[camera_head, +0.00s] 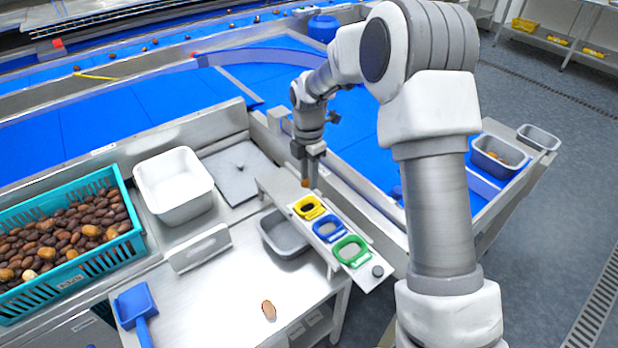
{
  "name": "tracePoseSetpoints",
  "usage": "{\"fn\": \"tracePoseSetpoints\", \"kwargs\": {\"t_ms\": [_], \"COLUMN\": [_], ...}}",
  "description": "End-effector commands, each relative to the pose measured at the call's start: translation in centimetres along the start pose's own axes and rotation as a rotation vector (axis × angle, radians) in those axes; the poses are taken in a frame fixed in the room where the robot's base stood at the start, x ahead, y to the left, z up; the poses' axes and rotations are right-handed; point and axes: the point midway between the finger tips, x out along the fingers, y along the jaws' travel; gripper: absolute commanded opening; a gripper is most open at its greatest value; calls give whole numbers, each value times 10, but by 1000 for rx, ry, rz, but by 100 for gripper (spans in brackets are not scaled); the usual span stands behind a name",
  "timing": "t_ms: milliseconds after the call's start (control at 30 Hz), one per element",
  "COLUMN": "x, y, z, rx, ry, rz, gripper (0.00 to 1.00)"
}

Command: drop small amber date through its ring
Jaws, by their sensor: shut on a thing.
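My gripper (311,178) is shut on the small amber date (305,183), of which only a little shows at the fingertips. It is at the far end of the metal ring plate, beyond the yellow ring. Three rings sit in a row on the plate: yellow (300,209), blue (318,236) and green (338,258). The date is apart from all of them. Which ring belongs to the small amber date cannot be told from the picture.
A grey bin (270,240) sits partly under the ring plate (366,287). A larger brown date (269,311) lies on the steel table. A teal crate (138,236) of dates, a white tub (150,203) and a blue scoop (134,303) stand left. The table's middle is clear.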

Motion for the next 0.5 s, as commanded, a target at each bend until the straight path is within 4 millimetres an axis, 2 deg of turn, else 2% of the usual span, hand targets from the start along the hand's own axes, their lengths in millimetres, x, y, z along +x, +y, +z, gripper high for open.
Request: {"fn": "tracePoseSetpoints", "kwargs": {"t_ms": [500], "x": [44], "y": [0], "z": [0], "rx": [2], "ry": [0], "rz": [-1], "gripper": [10]}}
